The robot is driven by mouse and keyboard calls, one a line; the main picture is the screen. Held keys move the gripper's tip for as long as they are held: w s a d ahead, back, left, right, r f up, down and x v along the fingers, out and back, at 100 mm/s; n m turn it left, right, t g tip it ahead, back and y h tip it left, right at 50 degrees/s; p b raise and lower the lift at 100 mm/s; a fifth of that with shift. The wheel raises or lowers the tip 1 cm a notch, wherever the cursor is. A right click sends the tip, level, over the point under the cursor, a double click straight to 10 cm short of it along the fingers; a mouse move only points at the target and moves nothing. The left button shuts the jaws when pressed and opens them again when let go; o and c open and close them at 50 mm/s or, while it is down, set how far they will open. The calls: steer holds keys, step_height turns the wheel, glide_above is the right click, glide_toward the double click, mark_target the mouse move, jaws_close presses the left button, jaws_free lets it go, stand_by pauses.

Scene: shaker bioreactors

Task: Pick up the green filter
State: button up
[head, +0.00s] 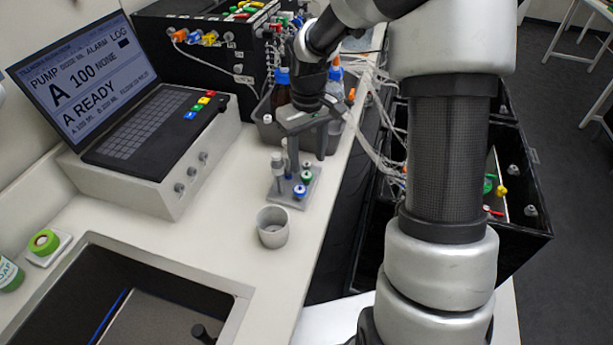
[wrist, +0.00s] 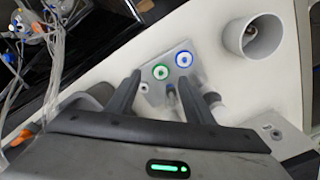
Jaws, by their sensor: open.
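The green-ringed filter (head: 306,178) stands on a small grey rack (head: 279,198) on the white bench. In the wrist view the green filter (wrist: 160,72) shows as a white disc with a green ring. A blue-ringed filter (wrist: 183,58) stands close beside it and also shows in the head view (head: 299,191). My gripper (head: 307,159) points down above the rack, its fingers apart and empty. In the wrist view the green filter appears between the fingertips of my gripper (wrist: 160,78); I cannot tell the remaining height.
Pale-topped pieces (head: 278,160) stand on the rack's far side. A grey cup (head: 272,228) stands nearer the front, and bottles (head: 283,88) in a grey holder stand behind. The laptop-like controller (head: 150,130) is left; a sink (head: 150,300) is in front.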

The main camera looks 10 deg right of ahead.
mark_target(306, 174)
step_height(306, 174, down, 5)
steer(key=shift+w+a+f, duration=0.1)
steer(key=shift+a, duration=0.05)
steer(key=shift+c, duration=0.5)
steer(key=c, duration=1.1)
